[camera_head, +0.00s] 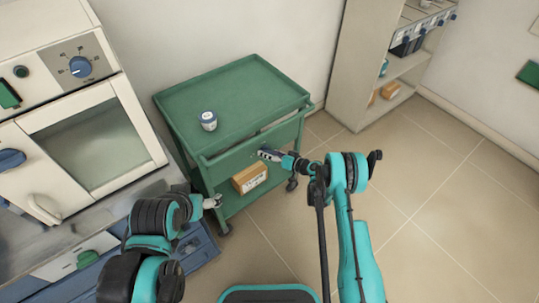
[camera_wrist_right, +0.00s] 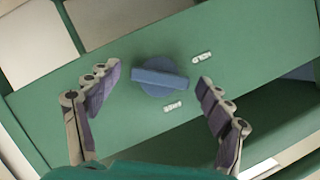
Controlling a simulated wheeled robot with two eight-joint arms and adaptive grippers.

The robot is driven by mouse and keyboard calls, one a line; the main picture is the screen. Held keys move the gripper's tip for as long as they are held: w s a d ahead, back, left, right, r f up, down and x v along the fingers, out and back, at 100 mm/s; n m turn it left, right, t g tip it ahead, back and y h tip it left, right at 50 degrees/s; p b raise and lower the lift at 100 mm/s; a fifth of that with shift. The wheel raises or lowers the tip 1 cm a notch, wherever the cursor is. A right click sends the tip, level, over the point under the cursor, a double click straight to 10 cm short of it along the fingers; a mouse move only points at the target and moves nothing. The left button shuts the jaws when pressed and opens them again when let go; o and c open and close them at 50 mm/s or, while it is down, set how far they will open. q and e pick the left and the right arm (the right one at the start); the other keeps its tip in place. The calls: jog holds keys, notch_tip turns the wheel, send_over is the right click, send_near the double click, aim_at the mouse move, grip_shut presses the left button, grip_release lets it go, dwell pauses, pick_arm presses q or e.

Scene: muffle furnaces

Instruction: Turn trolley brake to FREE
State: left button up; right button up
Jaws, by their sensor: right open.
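The green trolley (camera_head: 225,100) stands against the wall in the head view. In the right wrist view its green panel carries a blue brake knob (camera_wrist_right: 160,77) with a raised bar. A label reading HOLD (camera_wrist_right: 202,56) is at the knob's upper right, and a label that seems to read FREE (camera_wrist_right: 172,106) is just below it. The bar lies nearly level in that view; which label it marks I cannot tell. My right gripper (camera_head: 268,154) is open at the trolley's front panel, its fingers on either side of the knob, apart from it. My left gripper (camera_head: 212,201) is near the trolley's lower left corner.
A white jar (camera_head: 208,121) stands on the trolley top and a cardboard box (camera_head: 249,177) is on its lower shelf. A furnace (camera_head: 85,110) is at the left. A shelf unit (camera_head: 362,75) stands at the back right. The tiled floor at the right is clear.

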jog(key=c, duration=1.2)
jog(key=shift+o, duration=0.3)
jog(key=shift+w+m+y, duration=0.1)
jog(key=shift+m+y, duration=0.2)
jog(key=shift+m, duration=0.2)
jog(key=o, duration=1.1)
jog(key=shift+o, duration=0.2)
